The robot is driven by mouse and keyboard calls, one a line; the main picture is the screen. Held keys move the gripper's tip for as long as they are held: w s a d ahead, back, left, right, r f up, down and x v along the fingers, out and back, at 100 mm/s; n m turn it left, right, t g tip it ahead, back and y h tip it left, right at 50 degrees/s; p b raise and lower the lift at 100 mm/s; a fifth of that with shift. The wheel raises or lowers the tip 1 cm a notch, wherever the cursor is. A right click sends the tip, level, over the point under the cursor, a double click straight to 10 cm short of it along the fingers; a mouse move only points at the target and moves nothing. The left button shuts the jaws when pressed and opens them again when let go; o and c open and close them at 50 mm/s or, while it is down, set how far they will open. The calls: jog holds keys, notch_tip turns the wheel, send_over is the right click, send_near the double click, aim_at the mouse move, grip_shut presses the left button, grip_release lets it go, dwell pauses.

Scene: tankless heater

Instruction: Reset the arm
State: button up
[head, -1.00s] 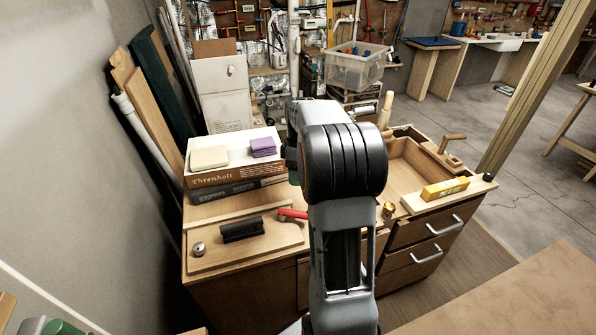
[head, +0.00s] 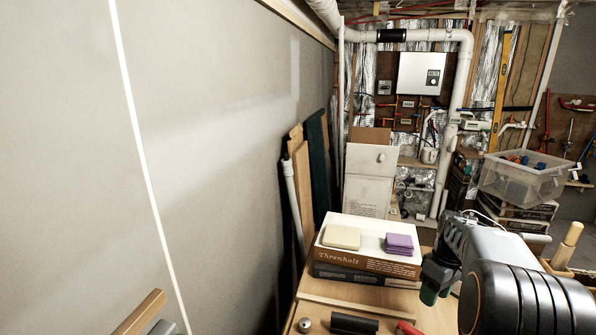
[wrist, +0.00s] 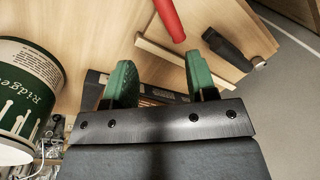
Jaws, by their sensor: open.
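My gripper (head: 434,288) shows in the head view beside the right end of the stacked boxes, above the wooden bench. My arm reaches in from the lower right corner and hides part of the bench. In the wrist view, my gripper's two green fingertips (wrist: 160,82) are spread apart. Nothing is held between them. The wood surface and a dark box edge show beyond them.
Stacked boxes (head: 368,262) carry a cream block (head: 341,237) and purple pads (head: 400,244). A dark block (head: 353,324) and a red handle (head: 408,328) lie in front. In the wrist view, a green can (wrist: 28,88) stands left. A wall bounds the left.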

jog(key=s+a+r+m+t, duration=0.1)
jog(key=s+a+m+t, duration=0.1)
jog(key=s+a, duration=0.5)
jog(key=s+a+r+m+t+h, duration=0.1)
jog(key=s+a+m+t, duration=0.1)
jog(key=s+a, duration=0.5)
jog(key=a+m, duration=0.1)
jog(key=a, duration=0.4)
jog(key=shift+t, duration=0.4)
jog(key=shift+c, duration=0.9)
jog(key=shift+a, duration=0.2)
